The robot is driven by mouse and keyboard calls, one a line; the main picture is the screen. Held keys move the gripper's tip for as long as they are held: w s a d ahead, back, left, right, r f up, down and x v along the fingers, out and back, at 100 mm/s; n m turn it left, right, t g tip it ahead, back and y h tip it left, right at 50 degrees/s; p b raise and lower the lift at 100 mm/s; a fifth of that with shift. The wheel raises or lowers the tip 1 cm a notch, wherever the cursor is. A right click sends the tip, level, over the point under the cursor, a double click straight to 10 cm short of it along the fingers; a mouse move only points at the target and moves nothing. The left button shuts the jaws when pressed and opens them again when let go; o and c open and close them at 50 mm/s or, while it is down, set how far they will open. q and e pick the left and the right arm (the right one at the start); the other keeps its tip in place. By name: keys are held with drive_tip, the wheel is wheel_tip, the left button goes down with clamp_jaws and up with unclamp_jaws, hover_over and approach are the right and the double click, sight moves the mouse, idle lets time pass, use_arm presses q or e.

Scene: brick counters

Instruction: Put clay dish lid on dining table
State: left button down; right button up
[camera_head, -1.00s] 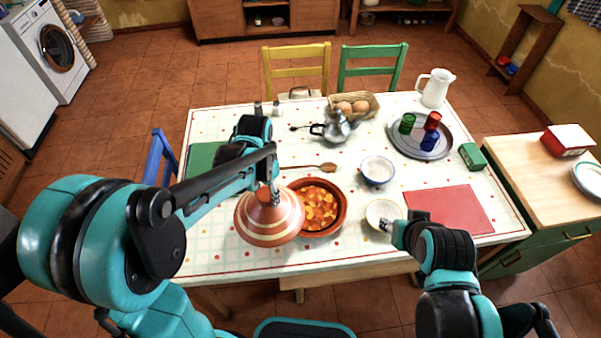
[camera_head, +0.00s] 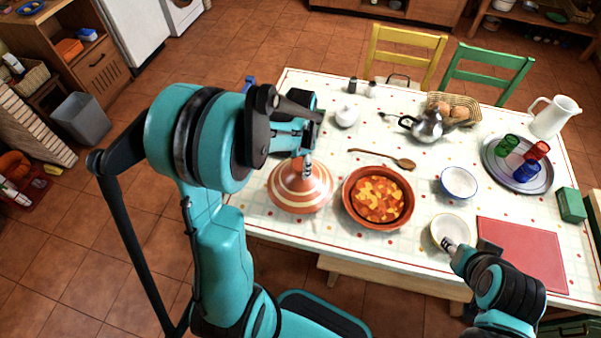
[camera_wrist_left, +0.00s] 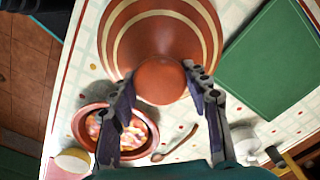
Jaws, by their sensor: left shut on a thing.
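The terracotta cone-shaped clay dish lid (camera_head: 300,192) with cream stripes is over the near left part of the dining table (camera_head: 322,243). Its knob (camera_wrist_left: 160,82) sits between the fingers of my left gripper (camera_head: 307,163), which is shut on it. I cannot tell whether the lid's rim touches the table. The clay dish (camera_head: 346,203), with orange and yellow food in it, stands uncovered just right of the lid. It also shows in the left wrist view (camera_wrist_left: 80,125). My right gripper (camera_head: 452,244) is at a small pale bowl (camera_head: 437,236); its fingers are too small to judge.
A wooden spoon (camera_head: 403,163) lies behind the dish. A white-and-blue bowl (camera_head: 459,183), red mat (camera_head: 525,255) and tray (camera_head: 500,175) with cups are to the right. A teapot (camera_head: 428,124) and white sugar pot (camera_head: 346,117) stand behind. A green mat (camera_wrist_left: 275,60) shows in the left wrist view.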

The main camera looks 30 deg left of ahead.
use_arm(q)
wheel_tip(320, 180, down, 4)
drive_tip(key=shift+f+b, duration=0.1)
drive_tip(key=shift+b, duration=0.7)
drive_tip(key=c, duration=0.7)
unclamp_jaws()
drive_tip(key=shift+c, duration=0.2)
